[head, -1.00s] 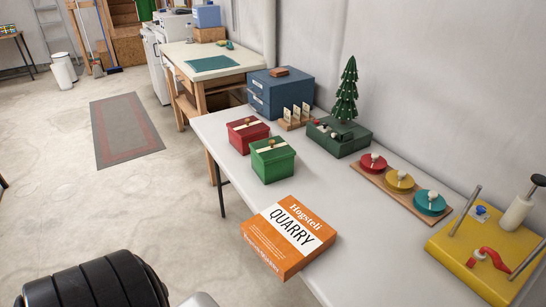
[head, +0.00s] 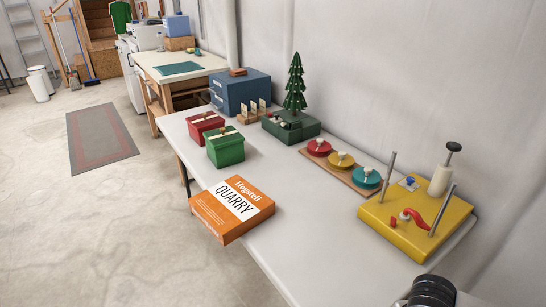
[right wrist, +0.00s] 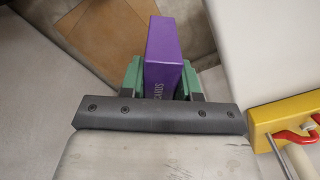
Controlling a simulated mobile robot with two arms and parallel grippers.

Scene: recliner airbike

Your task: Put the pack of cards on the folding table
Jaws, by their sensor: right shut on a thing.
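The pack of cards (right wrist: 165,52) is a purple box with partly visible white lettering, seen in the right wrist view. My right gripper (right wrist: 161,78) is shut on it, with a green finger on each side. The folding table (head: 285,215) is long, with a pale grey top, and runs along the wall in the head view. A pale surface, apparently its top, shows at the right of the wrist view (right wrist: 262,50), beside the pack. The pack and both grippers are out of the head view.
An orange game box (head: 232,208) lies at the table's near-left edge. Red (head: 206,128) and green (head: 226,149) boxes, blue drawers (head: 240,92), a small tree (head: 294,85), a disc board (head: 340,166) and a yellow board (head: 415,218) stand on it. The front middle is clear.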

